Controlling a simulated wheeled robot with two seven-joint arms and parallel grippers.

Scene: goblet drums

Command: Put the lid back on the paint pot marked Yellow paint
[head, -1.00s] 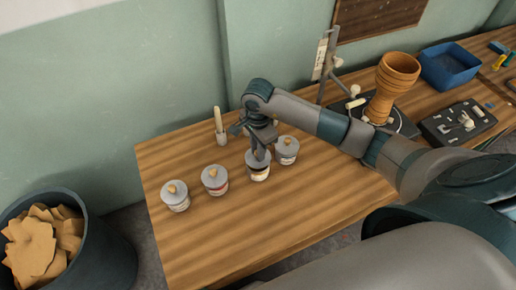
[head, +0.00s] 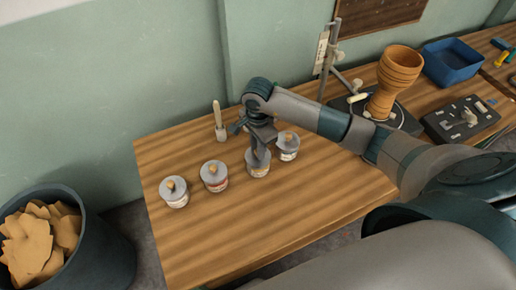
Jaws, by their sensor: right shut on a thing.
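A row of small pots stands on the wooden table. The pot under my right gripper (head: 261,154) has a yellowish label (head: 258,172); its writing is too small to read. My right gripper points down over this pot and is shut on its grey lid (head: 251,160) at the knob, which the fingers hide. The lid lies at the pot's rim; I cannot tell if it is fully seated. My left gripper is not in view.
Lidded pots stand close by: one right (head: 288,148), a red-labelled one left (head: 214,177), another farther left (head: 174,193). A goblet drum (head: 393,85) and blue bin (head: 451,62) are right. The front table is clear.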

